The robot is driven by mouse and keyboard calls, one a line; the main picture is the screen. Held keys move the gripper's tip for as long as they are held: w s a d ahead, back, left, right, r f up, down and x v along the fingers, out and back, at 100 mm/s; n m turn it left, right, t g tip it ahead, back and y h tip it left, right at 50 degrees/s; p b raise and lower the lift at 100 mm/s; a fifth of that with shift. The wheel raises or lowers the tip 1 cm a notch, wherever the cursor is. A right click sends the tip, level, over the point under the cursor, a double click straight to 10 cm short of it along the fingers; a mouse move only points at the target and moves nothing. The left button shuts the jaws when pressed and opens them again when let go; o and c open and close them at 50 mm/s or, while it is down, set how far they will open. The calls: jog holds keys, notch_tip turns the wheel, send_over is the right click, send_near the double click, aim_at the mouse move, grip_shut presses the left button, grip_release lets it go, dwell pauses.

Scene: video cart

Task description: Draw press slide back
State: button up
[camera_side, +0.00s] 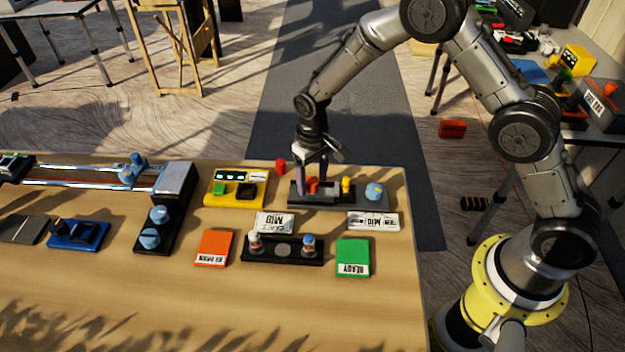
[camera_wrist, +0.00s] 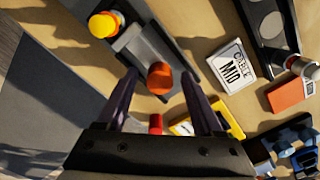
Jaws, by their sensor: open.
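The press unit (camera_side: 328,203) is a dark base with a grey channel near the table's far right edge. An orange knob (camera_side: 313,187) stands on it towards the left, a yellow knob (camera_side: 347,186) in the middle and a blue dome (camera_side: 374,191) at the right. My gripper (camera_side: 311,182) points down over the left part, open. In the wrist view the orange knob (camera_wrist: 160,80) shows between the two fingers, with visible gaps on both sides. The yellow knob (camera_wrist: 104,25) stands farther along the channel. I cannot tell exactly how low the fingertips are.
A red cylinder (camera_side: 281,167) and a yellow box (camera_side: 236,187) stand left of the unit. White cards (camera_side: 275,223) (camera_side: 373,222), a black tray (camera_side: 283,250), a green card (camera_side: 353,257) and an orange card (camera_side: 214,248) lie in front.

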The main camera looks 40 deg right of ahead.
jog(key=shift+f, duration=0.4)
jog(key=shift+c, duration=0.3)
grip_shut()
jog(key=shift+w+a, duration=1.05)
jog(key=shift+o, duration=0.3)
grip_release()
